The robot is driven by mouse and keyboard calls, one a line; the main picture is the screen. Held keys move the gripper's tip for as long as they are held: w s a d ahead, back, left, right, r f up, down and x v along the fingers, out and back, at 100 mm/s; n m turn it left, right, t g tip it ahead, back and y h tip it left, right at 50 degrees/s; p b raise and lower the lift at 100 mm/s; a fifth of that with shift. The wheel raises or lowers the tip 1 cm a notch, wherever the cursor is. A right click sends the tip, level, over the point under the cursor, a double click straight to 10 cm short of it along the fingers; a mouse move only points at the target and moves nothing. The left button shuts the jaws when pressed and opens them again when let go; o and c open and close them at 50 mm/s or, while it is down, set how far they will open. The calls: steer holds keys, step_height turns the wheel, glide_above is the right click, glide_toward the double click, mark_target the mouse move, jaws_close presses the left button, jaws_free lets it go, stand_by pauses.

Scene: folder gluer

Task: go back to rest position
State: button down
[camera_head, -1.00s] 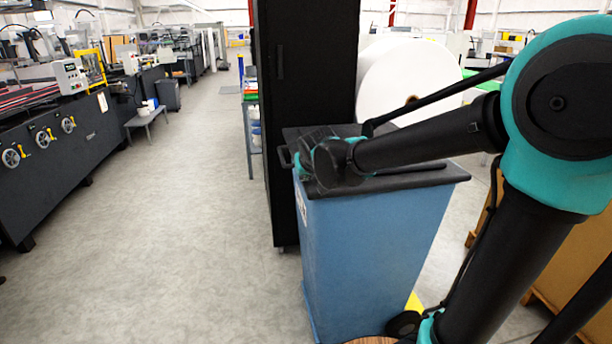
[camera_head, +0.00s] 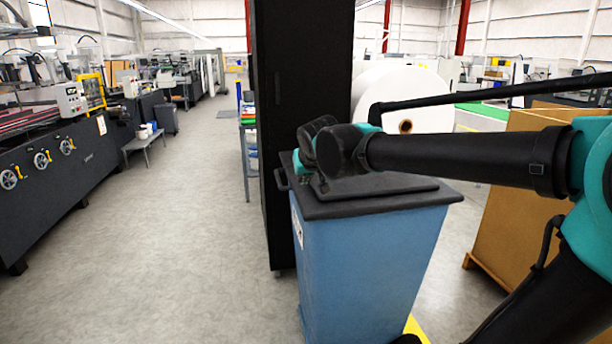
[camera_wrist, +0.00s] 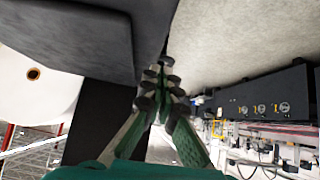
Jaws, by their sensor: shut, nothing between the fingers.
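My gripper (camera_wrist: 160,82) shows in the wrist view with its green-sided fingers together and nothing between them. In the head view my arm reaches in from the right, and its wrist end is over the blue bin with a dark lid (camera_head: 390,208). In the wrist view a dark grey slab (camera_wrist: 70,35), which looks like the bin's lid, is close at the upper left of the fingers.
A tall black cabinet (camera_head: 300,70) stands right behind the bin. A large white roll (camera_head: 425,100) and a brown box (camera_head: 510,215) are at the right. The long dark machine (camera_head: 60,165) lines the left. The grey floor (camera_head: 180,240) between is clear.

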steer(key=s+d+f+m+g+h, duration=0.2)
steer(key=s+d+f, duration=0.4)
steer(key=d+f, duration=0.7)
steer(key=s+d+f+g, duration=0.1)
steer(key=s+d+f, duration=0.4)
steer(key=s+f, duration=0.2)
steer(key=s+d+f+m+g, duration=0.1)
steer(key=s+d+f, duration=0.4)
steer(key=s+f, duration=0.2)
steer(key=shift+s+d+f+g, duration=0.25)
steer(key=shift+s+d+g, duration=0.15)
steer(key=shift+s, duration=0.4)
